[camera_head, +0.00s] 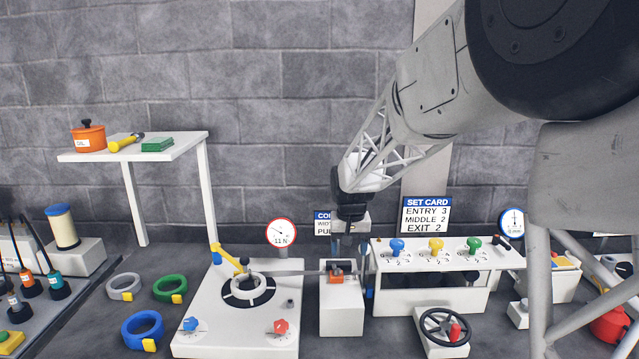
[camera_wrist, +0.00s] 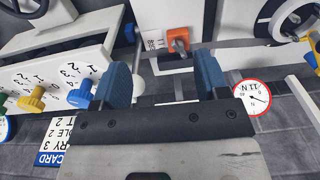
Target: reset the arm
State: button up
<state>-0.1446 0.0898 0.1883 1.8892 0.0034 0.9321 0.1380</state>
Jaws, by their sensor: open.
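The orange clamp also shows beyond the fingers in the wrist view (camera_wrist: 178,40). The blue knob (camera_wrist: 80,95) of the stand is left of the left finger there. Whether the fingertips touch anything is hard to tell.
A white reel base (camera_head: 235,325) with a dial (camera_head: 281,232) reading 11 N is at left. A set card (camera_head: 426,215) stands behind the knob stand. A handwheel (camera_head: 446,327) is in front. Coloured rings lie left, below a white shelf (camera_head: 180,150).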

jog(key=s+d+r, duration=0.2)
jog(key=s+r, duration=0.1)
jog(key=s, duration=0.4)
jog(key=s+d+r+t, duration=0.1)
jog(key=s+d+r, duration=0.15)
jog(key=s, duration=0.45)
jog(key=s+d+r, duration=0.2)
jog(key=s+d, duration=0.1)
jog(key=s, duration=0.4)
jog(key=s+d+f, duration=0.1)
jog(key=s, duration=0.9)
jog(key=s+d+f+t, duration=0.1)
jog(key=s+d, duration=0.1)
jog(key=s, duration=0.9)
jog(key=shift+d, duration=0.15)
